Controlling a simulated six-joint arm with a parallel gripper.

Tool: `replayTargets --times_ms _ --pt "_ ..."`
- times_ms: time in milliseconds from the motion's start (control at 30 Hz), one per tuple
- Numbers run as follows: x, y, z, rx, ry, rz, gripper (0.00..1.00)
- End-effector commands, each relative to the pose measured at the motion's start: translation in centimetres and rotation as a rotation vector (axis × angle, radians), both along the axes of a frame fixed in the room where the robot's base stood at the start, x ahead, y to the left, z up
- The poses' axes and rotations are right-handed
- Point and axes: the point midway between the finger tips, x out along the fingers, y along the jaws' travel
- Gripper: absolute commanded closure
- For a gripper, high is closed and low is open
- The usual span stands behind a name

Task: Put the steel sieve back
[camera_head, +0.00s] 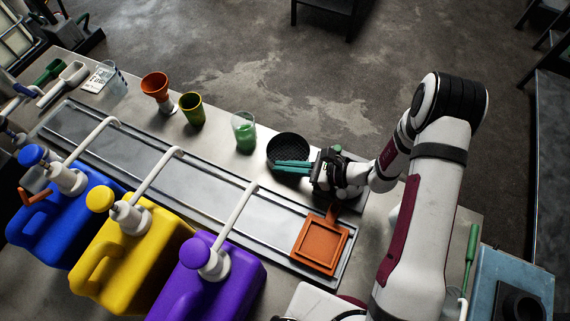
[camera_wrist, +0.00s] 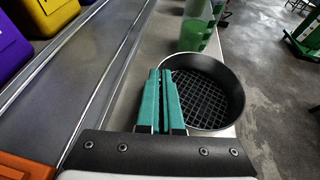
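The steel sieve (camera_head: 289,147) is a round dark pan with a mesh floor, at the bench's back edge right of the green-filled beaker. It also shows in the wrist view (camera_wrist: 212,92), with its mesh facing up. My gripper (camera_head: 277,166) reaches in from the right, its green fingers lying along the sieve's near side. In the wrist view the fingers (camera_wrist: 160,75) are close together at the sieve's left wall, one on each side of it, and look shut on it. The fingers hide that part of the wall. Whether the sieve touches the bench is unclear.
A beaker with green contents (camera_head: 244,135) stands close left of the sieve. Pump jugs line the near side.

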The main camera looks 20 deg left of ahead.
Motion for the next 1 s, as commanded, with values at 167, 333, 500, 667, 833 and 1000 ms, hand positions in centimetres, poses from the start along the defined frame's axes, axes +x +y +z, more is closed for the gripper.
replayTargets --times_ms 167,333,500,667,833,1000 --pt "0.0 0.0 0.0 0.000 0.000 0.000 0.79" --pt "0.0 0.0 0.0 0.000 0.000 0.000 0.67" --pt "0.0 0.0 0.0 0.001 0.000 0.000 0.67" --pt "0.1 -0.2 0.1 0.001 0.000 -0.001 0.67" --pt "0.5 -2.4 1.1 0.001 -0.003 -0.004 0.67" --pt "0.9 -6.0 2.6 0.000 -0.003 -0.005 0.67"
